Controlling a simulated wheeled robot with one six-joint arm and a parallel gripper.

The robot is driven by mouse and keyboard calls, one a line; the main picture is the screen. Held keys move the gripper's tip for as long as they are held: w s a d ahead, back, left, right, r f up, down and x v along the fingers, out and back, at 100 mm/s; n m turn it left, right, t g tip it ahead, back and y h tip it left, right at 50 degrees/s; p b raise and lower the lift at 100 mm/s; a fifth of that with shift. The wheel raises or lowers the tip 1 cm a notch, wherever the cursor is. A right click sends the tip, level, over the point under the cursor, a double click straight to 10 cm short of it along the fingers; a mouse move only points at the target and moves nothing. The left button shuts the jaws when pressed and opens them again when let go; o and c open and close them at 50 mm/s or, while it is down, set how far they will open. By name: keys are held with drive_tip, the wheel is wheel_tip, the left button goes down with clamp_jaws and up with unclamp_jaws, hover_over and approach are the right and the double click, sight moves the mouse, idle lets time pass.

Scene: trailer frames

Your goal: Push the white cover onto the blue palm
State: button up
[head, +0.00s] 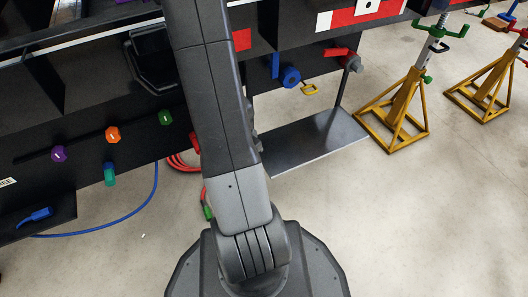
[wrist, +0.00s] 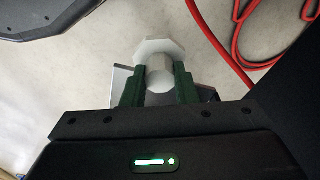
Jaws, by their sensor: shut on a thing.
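In the wrist view my gripper (wrist: 158,72) has its two dark green fingers closed on the round stem of the white cover (wrist: 158,48). The cover has a flat, many-sided plate beyond the fingertips. A blue round fitting (head: 290,76), which looks like the blue palm, is on the dark trailer panel in the head view, right of my arm. I cannot make out the blue palm in the wrist view. My gripper and the cover are hidden by my arm in the head view.
A grey metal step (head: 315,140) juts out below the blue fitting. A red fitting (head: 349,61) is to its right. Red hoses (wrist: 236,50) run close to the right of the gripper. A yellow stand (head: 398,115) is further right. The floor in front is clear.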

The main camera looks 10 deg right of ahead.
drive_tip(key=shift+s+a+b, duration=0.1)
drive_tip(key=shift+s+a, duration=0.25)
drive_tip(key=shift+a, duration=0.55)
drive_tip(key=shift+s+a+b, duration=0.15)
drive_tip(key=shift+s+a, duration=0.15)
drive_tip(key=shift+a, duration=0.55)
drive_tip(key=shift+s+a+b, duration=0.1)
drive_tip(key=shift+s+a, duration=0.25)
drive_tip(key=shift+a, duration=0.55)
drive_tip(key=shift+d, duration=0.15)
